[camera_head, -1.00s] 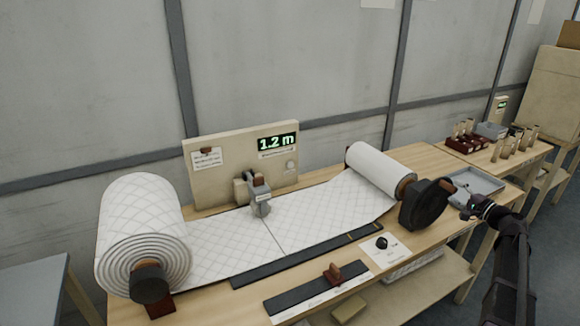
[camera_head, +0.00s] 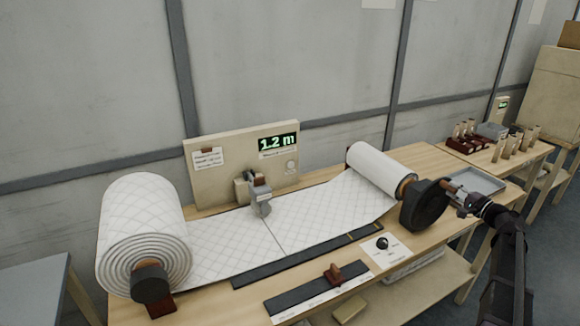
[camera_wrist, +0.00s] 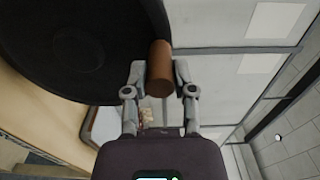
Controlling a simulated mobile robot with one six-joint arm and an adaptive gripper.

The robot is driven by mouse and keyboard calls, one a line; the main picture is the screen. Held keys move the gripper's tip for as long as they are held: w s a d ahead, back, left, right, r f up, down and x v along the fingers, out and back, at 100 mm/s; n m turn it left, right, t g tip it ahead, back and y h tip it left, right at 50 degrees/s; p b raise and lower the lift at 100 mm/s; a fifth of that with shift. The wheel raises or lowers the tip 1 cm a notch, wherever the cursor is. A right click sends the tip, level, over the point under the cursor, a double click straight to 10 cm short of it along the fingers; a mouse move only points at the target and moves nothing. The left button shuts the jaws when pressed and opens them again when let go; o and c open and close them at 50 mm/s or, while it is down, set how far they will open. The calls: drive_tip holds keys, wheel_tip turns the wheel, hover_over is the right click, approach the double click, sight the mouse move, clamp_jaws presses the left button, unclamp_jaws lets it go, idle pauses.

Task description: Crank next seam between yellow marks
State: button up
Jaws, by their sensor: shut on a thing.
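A white quilted wadding web (camera_head: 235,238) runs from the large roll (camera_head: 142,225) at left to the smaller roll (camera_head: 378,170) at right. A seam line crosses the web near its middle. A black rail (camera_head: 290,262) along the web's front edge carries yellow marks (camera_head: 363,232) near its right end. A black crank disc (camera_head: 424,206) with a brown handle sits at the right roll's end. My gripper (camera_head: 460,199) is shut on the crank handle, and the wrist view shows the brown handle (camera_wrist: 159,70) between its fingers.
A grey clamp-like device (camera_head: 259,197) sits over the web. A black knob (camera_head: 382,243), a brown slider (camera_head: 333,273) and a grey tray (camera_head: 478,181) are nearby.

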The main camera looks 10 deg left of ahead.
drive_tip(key=shift+w+d, duration=0.15)
idle(0.5)
drive_tip(key=shift+w+d+f, duration=0.1)
drive_tip(key=shift+w+d, duration=0.35)
drive_tip(key=shift+d, duration=0.15)
drive_tip(key=shift+d, duration=0.1)
drive_tip(key=shift+w+d+f+b, duration=0.25)
drive_tip(key=shift+w+d+b, duration=0.15)
drive_tip(key=shift+w+d, duration=0.2)
idle(0.4)
drive_tip(key=shift+d, duration=0.1)
drive_tip(key=shift+w+d+f+b, duration=0.45)
drive_tip(key=shift+w+d+f, duration=0.05)
drive_tip(key=shift+d, duration=0.1)
